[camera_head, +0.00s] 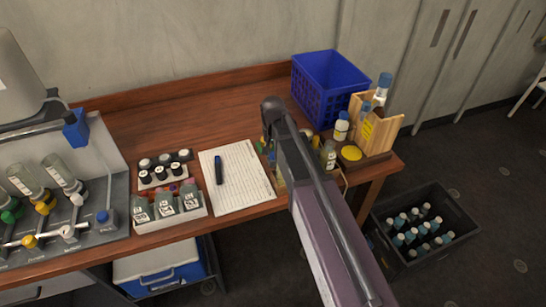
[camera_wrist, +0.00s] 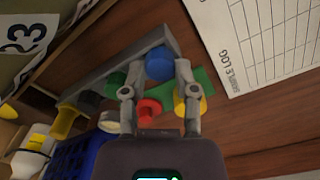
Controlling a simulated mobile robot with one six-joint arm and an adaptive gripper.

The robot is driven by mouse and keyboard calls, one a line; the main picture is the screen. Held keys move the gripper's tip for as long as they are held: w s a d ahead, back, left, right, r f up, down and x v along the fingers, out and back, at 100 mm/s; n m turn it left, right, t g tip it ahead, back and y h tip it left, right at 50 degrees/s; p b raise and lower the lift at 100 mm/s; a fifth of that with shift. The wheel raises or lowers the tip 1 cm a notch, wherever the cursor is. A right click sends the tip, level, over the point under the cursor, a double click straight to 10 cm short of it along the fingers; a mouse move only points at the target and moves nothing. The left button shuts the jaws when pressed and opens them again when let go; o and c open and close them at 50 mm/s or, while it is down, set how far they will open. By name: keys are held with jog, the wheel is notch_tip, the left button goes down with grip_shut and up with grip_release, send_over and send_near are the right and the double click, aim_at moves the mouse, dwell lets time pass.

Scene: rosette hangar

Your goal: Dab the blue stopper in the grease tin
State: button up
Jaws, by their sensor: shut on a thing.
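The blue stopper (camera_wrist: 160,63) is round and sits between the two fingertips of my gripper (camera_wrist: 157,72) in the wrist view, and the jaws are shut on it. It overlaps a grey tray (camera_wrist: 105,72); I cannot tell whether it still touches the tray. Red (camera_wrist: 149,110), yellow (camera_wrist: 190,100) and green (camera_wrist: 135,73) stoppers lie close by. A round yellow surface (camera_head: 350,153), possibly the grease tin, is at the table's right end in the head view. My arm hides the gripper and stopper there.
A blue crate (camera_head: 326,84) and a wooden rack (camera_head: 375,133) with bottles stand at the right. A log sheet (camera_head: 240,178) with a pen lies left of my arm. Small bottles (camera_head: 342,126) crowd near the yellow surface. A black crate (camera_head: 425,207) is on the floor.

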aim_at(273, 154)
jog(key=shift+r, duration=0.15)
jog(key=shift+r+p, duration=1.85)
jog(key=shift+p, duration=0.15)
jog(key=shift+r, duration=0.1)
notch_tip(273, 154, up, 14)
jog(key=p, duration=1.4)
jog(key=shift+a+f, duration=0.1)
jog(key=shift+f, duration=0.1)
